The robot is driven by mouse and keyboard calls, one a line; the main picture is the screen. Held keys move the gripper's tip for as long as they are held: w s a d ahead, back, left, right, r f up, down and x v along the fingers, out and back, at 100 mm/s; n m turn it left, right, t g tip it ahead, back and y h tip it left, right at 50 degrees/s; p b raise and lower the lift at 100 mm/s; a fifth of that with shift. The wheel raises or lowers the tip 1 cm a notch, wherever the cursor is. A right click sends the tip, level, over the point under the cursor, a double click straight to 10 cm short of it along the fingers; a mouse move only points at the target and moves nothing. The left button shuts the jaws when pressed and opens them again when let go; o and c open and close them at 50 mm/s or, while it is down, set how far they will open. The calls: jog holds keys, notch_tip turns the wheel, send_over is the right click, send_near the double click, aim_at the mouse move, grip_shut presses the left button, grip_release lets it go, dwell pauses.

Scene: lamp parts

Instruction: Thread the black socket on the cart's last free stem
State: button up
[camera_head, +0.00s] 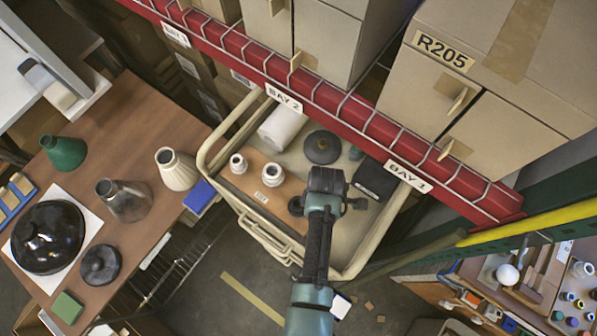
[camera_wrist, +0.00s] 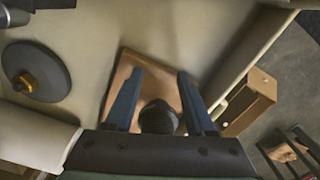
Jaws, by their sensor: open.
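My gripper (camera_head: 325,180) is over the cart (camera_head: 230,130), pointing down. In the wrist view its two blue fingers (camera_wrist: 158,95) are spread apart. A black, round-topped part (camera_wrist: 158,117), which looks like the black socket, stands between them with gaps at both sides. It is over the wooden board (camera_wrist: 120,85); whether it sits on a stem is hidden. In the head view my gripper covers it. Two white sockets (camera_head: 238,164) (camera_head: 272,174) stand upright on the left of the labelled board (camera_head: 240,187).
A black disc with a central knob (camera_head: 322,147) lies in the cart behind my gripper. A white roll (camera_head: 282,125) and a black box (camera_head: 375,180) are also there. The red shelf beam (camera_head: 340,105) runs close behind. Lampshades stand on the left table (camera_head: 150,110).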

jog(key=shift+r, duration=0.1)
notch_tip(320, 180, up, 13)
jog(key=b, duration=0.2)
